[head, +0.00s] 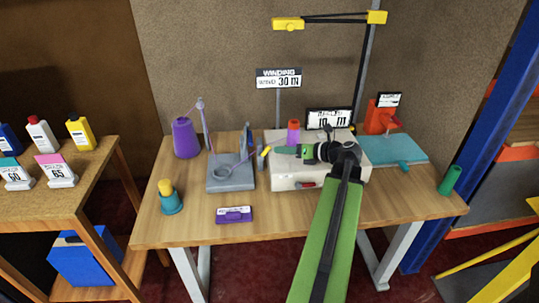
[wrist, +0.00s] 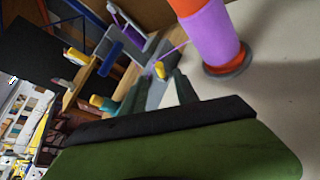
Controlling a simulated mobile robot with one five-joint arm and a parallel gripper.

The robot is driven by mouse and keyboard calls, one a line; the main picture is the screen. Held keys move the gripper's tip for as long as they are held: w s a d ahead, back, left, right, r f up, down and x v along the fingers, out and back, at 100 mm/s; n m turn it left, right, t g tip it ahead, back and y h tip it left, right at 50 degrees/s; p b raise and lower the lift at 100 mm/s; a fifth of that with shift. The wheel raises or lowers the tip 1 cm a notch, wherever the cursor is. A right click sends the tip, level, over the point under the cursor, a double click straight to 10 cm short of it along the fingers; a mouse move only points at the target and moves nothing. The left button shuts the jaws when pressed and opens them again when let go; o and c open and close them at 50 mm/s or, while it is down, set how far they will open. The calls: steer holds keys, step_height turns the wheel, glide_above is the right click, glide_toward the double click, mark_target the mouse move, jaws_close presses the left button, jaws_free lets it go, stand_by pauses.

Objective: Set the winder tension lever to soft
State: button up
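The winder (head: 283,178) is a pale box on the wooden table, with an orange and purple yarn package (head: 293,131) on top. A small yellow-tipped part (head: 265,151), which looks like the tension lever, stands tilted at the winder's left side. In the wrist view its yellow tip (wrist: 159,70) shows just beyond my gripper (wrist: 158,84). The dark fingers are apart with nothing visible held between them. In the head view my gripper (head: 290,151) reaches left over the winder top, beside the package. The lever's base and any soft marking cannot be made out.
A grey stand (head: 231,180) with a purple thread is left of the winder. A teal mat (head: 400,149) and a green cup (head: 450,181) are right.

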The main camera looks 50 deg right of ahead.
mark_target(271, 157)
steer(key=b+x, duration=0.1)
steer(key=x, duration=0.5)
steer(key=shift+w, duration=0.2)
jaws_close()
